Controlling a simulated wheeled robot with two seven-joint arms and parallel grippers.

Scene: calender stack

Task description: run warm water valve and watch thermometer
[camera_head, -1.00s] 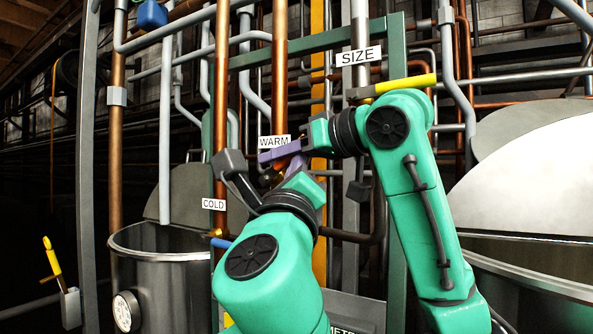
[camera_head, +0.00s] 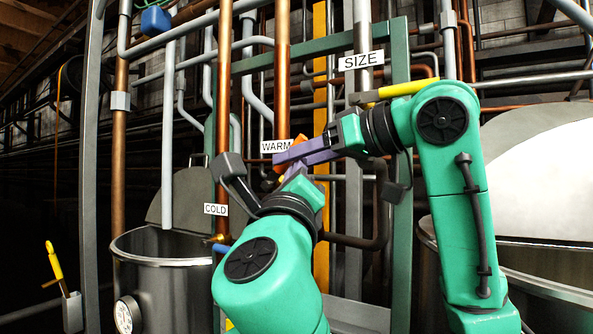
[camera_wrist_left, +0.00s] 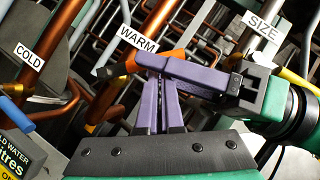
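The "WARM" label (camera_head: 276,146) hangs on a copper pipe at the centre. An orange handle (camera_head: 300,141) shows beside it, partly hidden by my grippers; it also shows in the left wrist view (camera_wrist_left: 122,68). My left gripper (camera_wrist_left: 162,80) points up at the handle, its purple fingers almost together, their tips hidden behind my right gripper. My right gripper (camera_head: 280,155) reaches in from the right, across the left fingertips and by the handle. Its fingers are seen edge-on, so their gap is unclear. A round white dial (camera_head: 124,316) sits on the steel vat; its reading is too small.
The "COLD" label (camera_head: 215,209) and a blue-handled valve (camera_head: 221,248) are left of the warm pipe. A steel vat (camera_head: 160,262) stands at the left, a larger one (camera_head: 560,285) at the right. A yellow handle (camera_head: 408,88) lies below the "SIZE" label (camera_head: 361,61). Pipes crowd the space.

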